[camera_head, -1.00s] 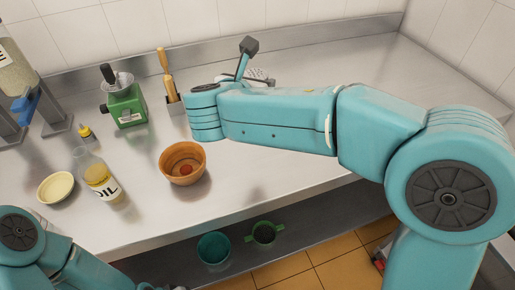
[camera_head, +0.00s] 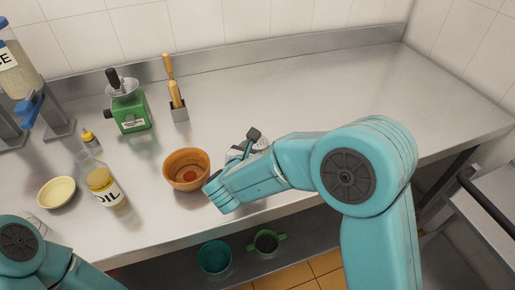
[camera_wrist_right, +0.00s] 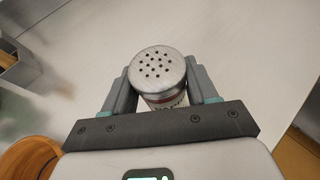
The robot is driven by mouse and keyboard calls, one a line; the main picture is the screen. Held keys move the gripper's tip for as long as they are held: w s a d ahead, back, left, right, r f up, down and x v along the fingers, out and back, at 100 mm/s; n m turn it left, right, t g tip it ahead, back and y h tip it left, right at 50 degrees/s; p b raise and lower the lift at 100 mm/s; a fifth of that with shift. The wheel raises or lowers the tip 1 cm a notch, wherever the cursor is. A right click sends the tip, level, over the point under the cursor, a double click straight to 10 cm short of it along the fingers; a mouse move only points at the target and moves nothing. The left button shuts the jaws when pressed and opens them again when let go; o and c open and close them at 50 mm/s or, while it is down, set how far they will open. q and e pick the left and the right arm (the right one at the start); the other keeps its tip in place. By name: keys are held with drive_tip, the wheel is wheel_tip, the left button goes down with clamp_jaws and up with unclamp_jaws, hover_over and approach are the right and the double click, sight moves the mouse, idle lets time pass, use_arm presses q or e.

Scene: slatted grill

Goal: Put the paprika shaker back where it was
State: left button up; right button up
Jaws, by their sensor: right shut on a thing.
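The paprika shaker (camera_wrist_right: 160,72) has a round silver lid with several holes and a pale, red-banded label below it. In the right wrist view it sits between the two fingers of my right gripper (camera_wrist_right: 162,85), which is shut on it. Its label is mostly hidden by the gripper. In the head view my right gripper (camera_head: 251,142) is over the steel counter, right of the terracotta bowl (camera_head: 186,180); the shaker is largely hidden there. I cannot tell whether its base touches the counter. My left gripper is out of view; only part of my left arm shows at bottom left.
A green grinder (camera_head: 131,112) and a holder with wooden handles (camera_head: 179,112) are behind. The counter's back right (camera_head: 350,75) is clear. Cups sit on the lower shelf.

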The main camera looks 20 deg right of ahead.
drive_tip(key=shift+s+r, duration=0.1)
drive_tip(key=shift+s, duration=0.05)
drive_tip(key=shift+d, duration=0.1)
drive_tip(key=o, duration=1.1)
drive_tip(key=shift+f, duration=0.2)
drive_tip(key=shift+r, duration=0.15)
drive_tip(key=shift+r, duration=0.25)
drive_tip(key=b+v, duration=0.1)
drive_tip(key=v, duration=1.1)
drive_tip(key=shift+f, duration=0.25)
